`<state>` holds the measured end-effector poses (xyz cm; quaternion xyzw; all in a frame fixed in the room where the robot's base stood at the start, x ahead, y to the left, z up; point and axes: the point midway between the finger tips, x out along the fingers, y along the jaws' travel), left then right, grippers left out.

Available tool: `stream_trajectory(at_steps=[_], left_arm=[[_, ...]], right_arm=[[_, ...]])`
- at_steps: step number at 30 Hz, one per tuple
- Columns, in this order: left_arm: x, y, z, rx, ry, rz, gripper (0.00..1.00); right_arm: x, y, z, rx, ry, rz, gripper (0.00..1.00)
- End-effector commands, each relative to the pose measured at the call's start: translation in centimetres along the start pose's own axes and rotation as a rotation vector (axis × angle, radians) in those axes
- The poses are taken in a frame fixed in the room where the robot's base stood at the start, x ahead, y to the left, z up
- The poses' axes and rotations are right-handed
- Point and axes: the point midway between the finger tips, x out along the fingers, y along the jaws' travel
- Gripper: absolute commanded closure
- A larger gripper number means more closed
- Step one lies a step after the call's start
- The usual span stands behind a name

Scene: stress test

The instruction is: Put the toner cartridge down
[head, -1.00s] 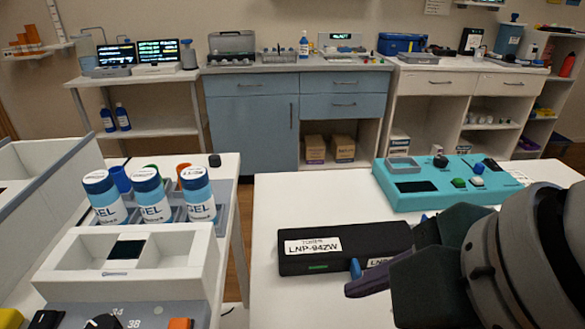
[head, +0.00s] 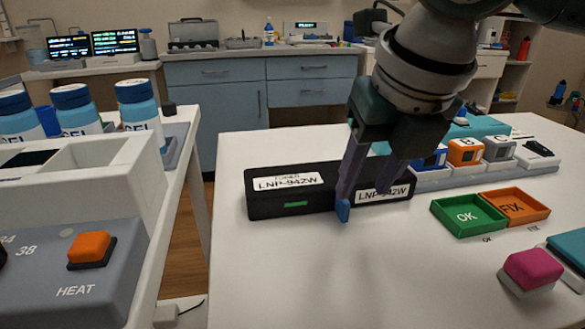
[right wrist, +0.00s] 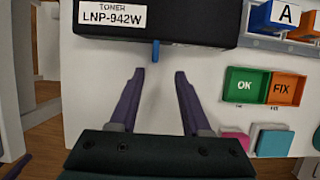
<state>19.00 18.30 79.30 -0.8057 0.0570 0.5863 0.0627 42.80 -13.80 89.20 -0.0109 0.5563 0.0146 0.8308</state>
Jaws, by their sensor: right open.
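The toner cartridge (head: 262,207) is a long black box with white "LNP-942W" labels. It lies flat on the white table (head: 270,275) and also shows at the top of the right wrist view (right wrist: 190,28). My right gripper (head: 365,195) is open, with its fingers pointing down at the front of the cartridge's right half, hiding part of it. In the right wrist view its fingers (right wrist: 163,73) are apart with nothing gripped between them. A small blue piece (right wrist: 155,50) sticks out at the cartridge's near edge, ahead of the fingers.
Right of the cartridge are a green OK tray (head: 468,215), an orange FIX tray (head: 515,207) and a magenta button (head: 532,270). A rack with lettered blocks (head: 465,152) stands behind them. The table front is clear. A side bench with bottles (head: 140,105) stands left.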

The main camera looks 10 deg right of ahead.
Motion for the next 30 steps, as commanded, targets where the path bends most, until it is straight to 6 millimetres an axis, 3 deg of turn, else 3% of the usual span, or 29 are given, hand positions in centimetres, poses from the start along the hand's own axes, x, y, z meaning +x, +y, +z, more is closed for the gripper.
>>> stream_trajectory(at_steps=[12,21,30], left_arm=[[2.1,0.1,0.7,0.000,0.000,0.000,0.58],[2.0,0.1,0.7,0.000,0.000,0.000,0.58],[2.0,0.1,0.7,0.000,0.000,0.000,0.58]], right_arm=[[5.4,0.8,-0.2,0.002,0.000,0.001,0.53],[5.7,0.8,-0.1,0.000,-0.002,0.001,0.54],[5.6,0.8,-0.1,0.001,-0.002,0.001,0.87]])
